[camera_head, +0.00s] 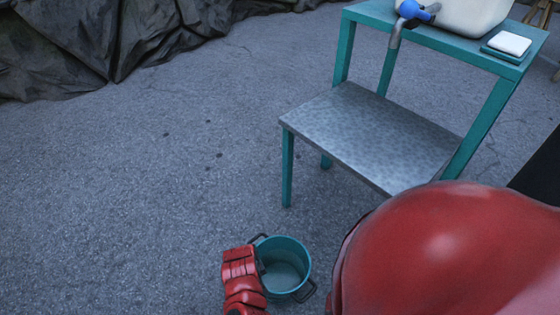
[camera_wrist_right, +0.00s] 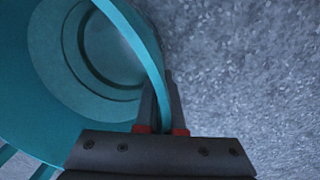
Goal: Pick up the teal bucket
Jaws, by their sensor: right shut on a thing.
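The teal bucket (camera_head: 287,251) is at the bottom middle of the head view, open side up, with dark handles at its rim. It looks empty inside. My right gripper (camera_head: 261,266) is at the bucket's left rim. In the right wrist view, the dark fingers of my right gripper (camera_wrist_right: 160,112) are shut on the rim of the bucket (camera_wrist_right: 75,75), one finger on each side of the wall. I cannot tell whether the bucket's base touches the ground. My left gripper is not in view.
A teal stand (camera_head: 287,165) with a grey lower shelf (camera_head: 370,130) is behind the bucket. On its top are a white container (camera_head: 470,15) with a blue tap (camera_head: 420,12) and a white block (camera_head: 509,43). Open asphalt lies to the left.

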